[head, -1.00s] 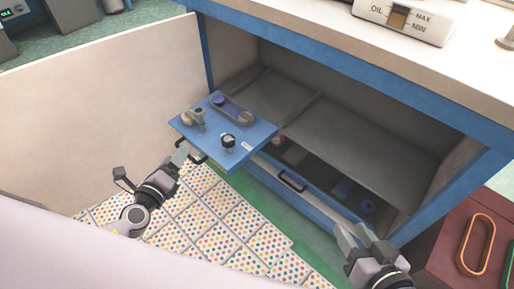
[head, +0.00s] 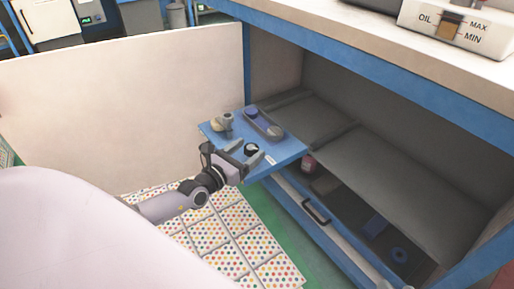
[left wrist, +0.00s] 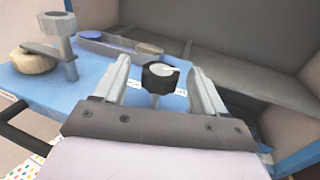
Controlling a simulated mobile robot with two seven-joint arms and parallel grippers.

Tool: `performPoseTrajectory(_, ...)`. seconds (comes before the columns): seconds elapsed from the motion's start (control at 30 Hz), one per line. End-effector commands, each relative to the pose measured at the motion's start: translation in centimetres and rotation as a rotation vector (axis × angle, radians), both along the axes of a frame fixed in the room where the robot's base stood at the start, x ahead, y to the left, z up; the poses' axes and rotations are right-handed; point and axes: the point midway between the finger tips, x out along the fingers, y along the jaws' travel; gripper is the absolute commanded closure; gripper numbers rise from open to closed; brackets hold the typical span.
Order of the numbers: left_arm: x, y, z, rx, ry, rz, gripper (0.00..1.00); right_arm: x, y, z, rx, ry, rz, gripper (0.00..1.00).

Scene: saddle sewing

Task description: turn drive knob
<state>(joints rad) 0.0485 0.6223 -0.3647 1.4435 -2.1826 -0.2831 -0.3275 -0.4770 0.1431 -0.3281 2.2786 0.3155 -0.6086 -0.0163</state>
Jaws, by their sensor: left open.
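The drive knob (head: 251,150) is a black round knob with a pale mark on top, standing on the blue pull-out panel (head: 285,153). In the left wrist view the knob (left wrist: 160,75) sits on a short pale stem between the two fingers. My left gripper (head: 243,154) is open around the knob, with a finger on each side and a visible gap to each. It also shows in the left wrist view (left wrist: 160,90).
A grey post with a tan round piece (head: 221,124) and a grey tray (head: 263,123) share the panel. A cream panel (head: 130,110) stands behind my left arm.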

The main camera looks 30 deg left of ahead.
Motion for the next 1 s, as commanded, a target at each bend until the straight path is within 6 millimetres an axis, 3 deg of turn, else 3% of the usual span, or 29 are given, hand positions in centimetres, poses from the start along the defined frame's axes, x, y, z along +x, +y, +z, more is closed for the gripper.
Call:
performPoseTrajectory(0.3, 3.3, -0.5, -0.1, -0.002, 0.0, 0.0, 0.29, 0.1, 0.1, -0.3, 0.01, -0.019, 0.004, 0.57)
performPoseTrajectory(0.67, 3.7, -0.5, 0.0, -0.002, 0.001, 0.0, 0.29, 0.1, 0.1, -0.3, 0.005, -0.024, 0.003, 0.57)
performPoseTrajectory(0.83, 3.7, -0.5, 0.0, -0.002, 0.001, 0.0, 0.8, 0.1, 0.1, -0.2, 0.006, -0.025, 0.003, 0.57)
performPoseTrajectory(1.0, 3.7, -0.5, 0.0, -0.003, 0.001, 0.002, 0.8, 0.0, 0.1, -0.1, 0.007, -0.026, 0.003, 0.57)
